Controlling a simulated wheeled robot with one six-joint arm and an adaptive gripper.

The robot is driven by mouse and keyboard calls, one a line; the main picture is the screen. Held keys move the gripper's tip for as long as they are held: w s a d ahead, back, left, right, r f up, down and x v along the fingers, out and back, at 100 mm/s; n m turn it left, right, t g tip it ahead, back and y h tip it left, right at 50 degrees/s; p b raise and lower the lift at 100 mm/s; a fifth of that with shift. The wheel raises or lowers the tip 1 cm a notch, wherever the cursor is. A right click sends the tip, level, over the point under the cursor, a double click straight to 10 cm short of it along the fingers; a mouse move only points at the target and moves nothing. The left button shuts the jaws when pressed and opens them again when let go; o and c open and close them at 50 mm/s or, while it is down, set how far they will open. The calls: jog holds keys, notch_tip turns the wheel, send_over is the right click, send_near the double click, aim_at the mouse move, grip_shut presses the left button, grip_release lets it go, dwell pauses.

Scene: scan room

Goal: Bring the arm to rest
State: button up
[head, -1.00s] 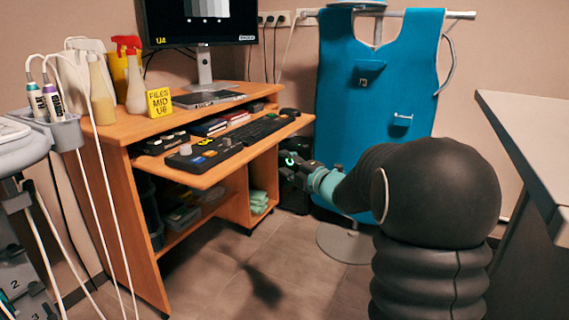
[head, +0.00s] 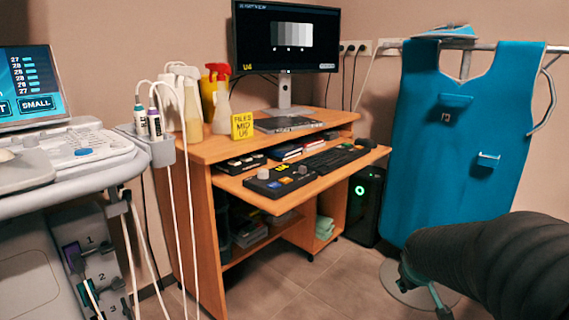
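My arm, in a black ribbed sleeve, enters the head view from the lower right. Its end points down toward the floor in front of the blue apron's stand. A small part of my gripper (head: 443,312) shows at the bottom edge; its fingertips are not clearly seen. Nothing can be made out in it. The arm is apart from the wooden desk (head: 215,150) and appears in front of the lower part of the blue apron (head: 440,150).
An ultrasound cart (head: 60,215) with hanging cables stands close at left. The desk holds a monitor (head: 285,40), a yellow sign (head: 242,126), bottles and a control panel (head: 281,180) on its pulled-out shelf. A black computer tower (head: 366,205) stands beside it. Floor (head: 300,285) is clear in front.

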jog(key=s+a+r+m+y+p, duration=0.1)
jog(key=s+a+r+p, duration=0.1)
jog(key=s+a+r, duration=0.2)
jog(key=s+a+r+m+y+p, duration=0.1)
jog(key=s+a+r, duration=0.3)
jog(key=s, duration=0.6)
jog(key=s+a+r+y+p, duration=0.1)
jog(key=s+a+r+p, duration=0.2)
jog(key=s+a, duration=0.3)
jog(key=shift+s+r+m+g, duration=0.4)
jog(key=shift+s+r, duration=0.3)
jog(key=shift+s, duration=0.3)
dwell(0.8)
